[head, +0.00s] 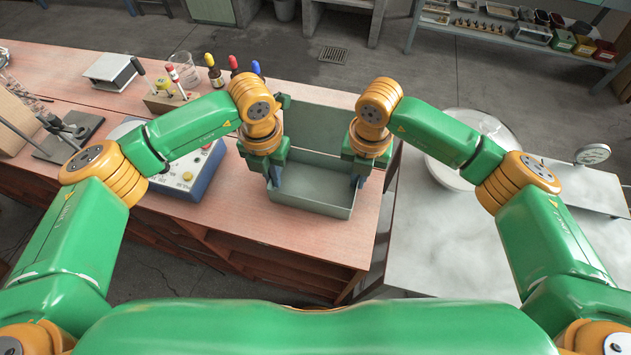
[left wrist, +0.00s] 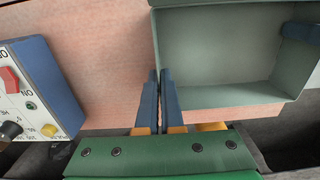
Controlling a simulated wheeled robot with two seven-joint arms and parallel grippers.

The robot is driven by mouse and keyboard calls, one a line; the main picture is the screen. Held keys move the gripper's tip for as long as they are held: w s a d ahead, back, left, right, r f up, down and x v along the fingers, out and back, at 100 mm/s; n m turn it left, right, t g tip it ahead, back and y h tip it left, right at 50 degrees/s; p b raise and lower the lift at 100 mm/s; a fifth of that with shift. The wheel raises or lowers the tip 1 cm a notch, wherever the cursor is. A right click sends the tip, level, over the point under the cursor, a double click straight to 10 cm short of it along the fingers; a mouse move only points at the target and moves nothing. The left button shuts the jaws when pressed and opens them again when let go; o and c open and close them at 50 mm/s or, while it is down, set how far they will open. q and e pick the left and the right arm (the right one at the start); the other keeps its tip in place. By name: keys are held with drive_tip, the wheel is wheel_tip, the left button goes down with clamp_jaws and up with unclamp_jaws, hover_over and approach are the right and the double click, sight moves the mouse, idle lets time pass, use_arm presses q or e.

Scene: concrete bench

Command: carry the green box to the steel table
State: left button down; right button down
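The green box (head: 310,201) is a dull grey-green, open-topped box with a panel (head: 318,128) standing behind it. It is at the right part of the wooden bench; any gap below it is too small to tell. My left gripper (head: 274,180) is at its left wall. In the left wrist view the fingers (left wrist: 160,88) are close together with the wall between them. My right gripper (head: 357,181) is closed at the right wall, with one finger showing inside the box (left wrist: 235,88). The steel table (head: 440,255) is to the right of the bench.
On the steel table are a round pale dish (head: 455,175) and a gauge (head: 592,154). A narrow gap separates bench (head: 325,240) and table. The table's front is clear.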

drive_tip(key=shift+r, duration=0.1)
idle(0.3)
